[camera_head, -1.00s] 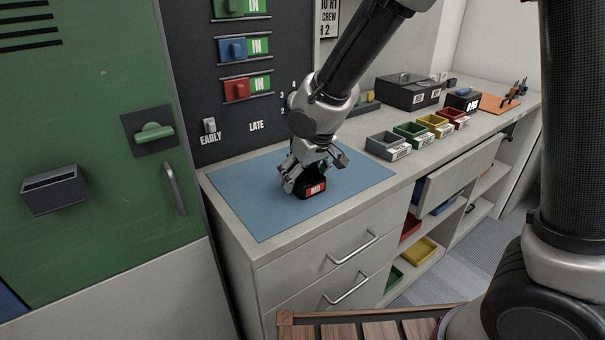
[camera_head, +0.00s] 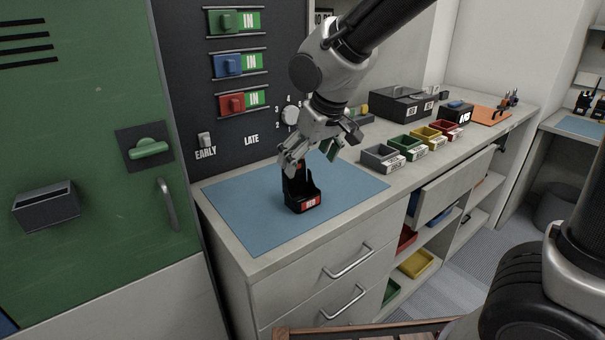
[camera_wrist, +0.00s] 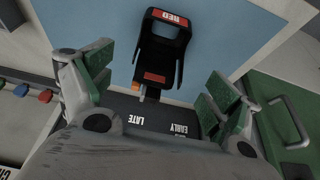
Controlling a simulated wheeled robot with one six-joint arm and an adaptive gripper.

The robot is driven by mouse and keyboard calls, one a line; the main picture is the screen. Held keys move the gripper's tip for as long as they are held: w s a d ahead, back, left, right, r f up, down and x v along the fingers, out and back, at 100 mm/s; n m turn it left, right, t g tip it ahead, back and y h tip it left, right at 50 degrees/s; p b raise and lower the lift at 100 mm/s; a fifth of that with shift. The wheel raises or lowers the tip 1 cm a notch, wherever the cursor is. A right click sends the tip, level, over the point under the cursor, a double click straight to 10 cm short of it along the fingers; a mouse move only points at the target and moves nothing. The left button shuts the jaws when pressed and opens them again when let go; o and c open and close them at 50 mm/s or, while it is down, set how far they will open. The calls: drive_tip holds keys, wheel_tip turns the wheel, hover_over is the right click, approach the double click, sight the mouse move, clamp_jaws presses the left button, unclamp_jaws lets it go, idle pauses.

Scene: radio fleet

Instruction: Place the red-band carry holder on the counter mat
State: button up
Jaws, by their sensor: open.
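The red-band carry holder (camera_head: 303,197) is a black holder with a red label on its front. It stands upright on the blue counter mat (camera_head: 246,211), near the mat's middle. It also shows in the wrist view (camera_wrist: 158,58), with its red RED label toward the top of the picture, on the blue mat (camera_wrist: 226,42). My gripper (camera_head: 312,155) is just above and behind the holder in the head view.
Grey, green, yellow and red bins (camera_head: 421,141) line the counter right of the mat. A dark panel with IN sliders (camera_head: 238,66) stands behind the mat. A green locker door (camera_head: 75,130) is at the left. An open drawer (camera_head: 453,181) sticks out at the right.

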drive_tip(key=s+d+r+m, duration=0.1)
drive_tip(key=d+r, duration=0.2)
drive_tip(key=d, duration=0.4)
drive_tip(key=s+d+r+m, duration=0.1)
drive_tip(key=d+r, duration=0.1)
drive_tip(key=d, duration=0.4)
drive_tip(key=s+d+r+m+h, duration=0.1)
drive_tip(key=s+d+m, duration=0.3)
drive_tip(key=s+d, duration=1.1)
drive_tip(key=d+h, duration=0.1)
drive_tip(key=d, duration=0.3)
drive_tip(key=shift+s+r+m+h, duration=0.15)
drive_tip(key=shift+s+m+h, duration=0.15)
drive_tip(key=shift+s+m, duration=0.1)
drive_tip(key=shift+w, duration=0.1)
